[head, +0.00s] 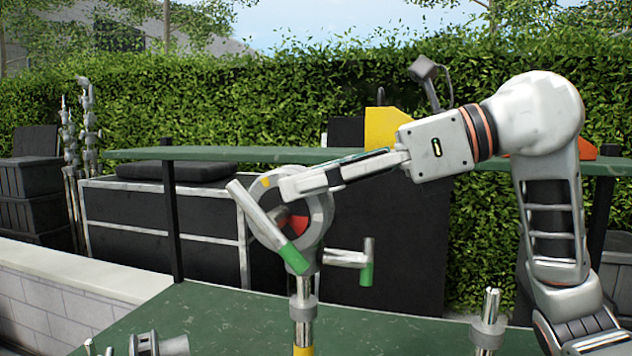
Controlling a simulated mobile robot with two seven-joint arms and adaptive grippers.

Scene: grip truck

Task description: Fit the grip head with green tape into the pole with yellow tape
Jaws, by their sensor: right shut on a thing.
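The grip head (265,226) is a round grey disc with a red centre, a slanted silver bar and a T-handle, both with green-taped ends. My right gripper (284,187) is shut on the top of the grip head and partly covers it. The pole (303,350) with yellow tape stands upright at the bottom centre and is cut off by the frame. The grip head is in line above the pole, and a silver stem and grey collar show between them. I cannot tell how far the stem is seated. My left gripper is not in view.
A green shelf (215,153) crosses behind the grip head, with a lower green surface (190,312) below. Another metal pole top (488,322) stands at right, and grey metal parts (158,345) lie at bottom left. A yellow object (382,127) sits on the shelf.

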